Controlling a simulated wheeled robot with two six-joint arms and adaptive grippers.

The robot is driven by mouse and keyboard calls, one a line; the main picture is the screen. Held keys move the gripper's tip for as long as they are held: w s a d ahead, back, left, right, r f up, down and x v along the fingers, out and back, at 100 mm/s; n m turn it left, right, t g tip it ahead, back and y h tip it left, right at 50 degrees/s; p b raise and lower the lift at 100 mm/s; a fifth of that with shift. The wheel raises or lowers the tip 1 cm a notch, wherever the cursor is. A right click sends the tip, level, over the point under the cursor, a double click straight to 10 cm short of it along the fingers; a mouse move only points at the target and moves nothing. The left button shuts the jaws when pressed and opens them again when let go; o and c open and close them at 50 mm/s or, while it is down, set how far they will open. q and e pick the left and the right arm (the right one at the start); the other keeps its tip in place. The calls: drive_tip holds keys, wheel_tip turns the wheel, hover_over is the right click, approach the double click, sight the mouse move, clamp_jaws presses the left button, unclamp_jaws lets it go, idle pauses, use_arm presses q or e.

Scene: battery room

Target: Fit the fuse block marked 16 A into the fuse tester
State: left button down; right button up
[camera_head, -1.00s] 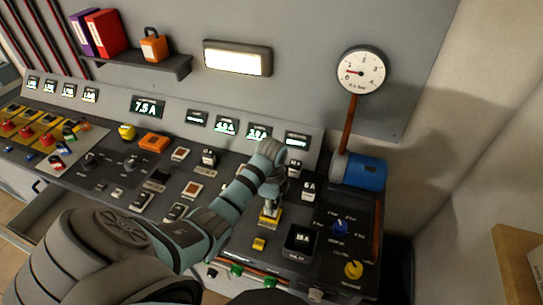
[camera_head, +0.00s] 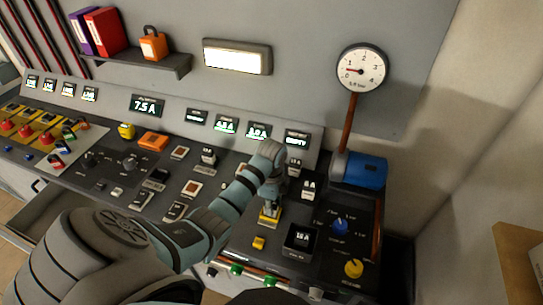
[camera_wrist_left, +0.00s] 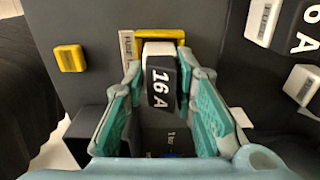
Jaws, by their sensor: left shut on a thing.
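My left gripper (camera_head: 270,205) reaches down over the right part of the console, and its fingers are closed on both sides of a fuse block. In the wrist view the fuse block (camera_wrist_left: 162,88) has a black face marked "16 A" and a white end. The white end overlaps a yellow-framed socket (camera_wrist_left: 181,38), which also shows in the head view (camera_head: 269,222); whether the block is seated in it or just above it I cannot tell. My right gripper is not in view.
A yellow button (camera_head: 259,243) lies beside the socket. A raised black box (camera_head: 302,237) with a light label stands to its right. Other fuse blocks (camera_head: 310,188) stand behind. Blue (camera_head: 340,226) and yellow (camera_head: 354,268) knobs are farther right. A small display (camera_head: 297,140) reads "EMPTY".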

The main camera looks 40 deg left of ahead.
use_arm(q)
drive_tip(key=shift+f, duration=0.35)
drive_tip(key=c, duration=1.6)
unclamp_jaws()
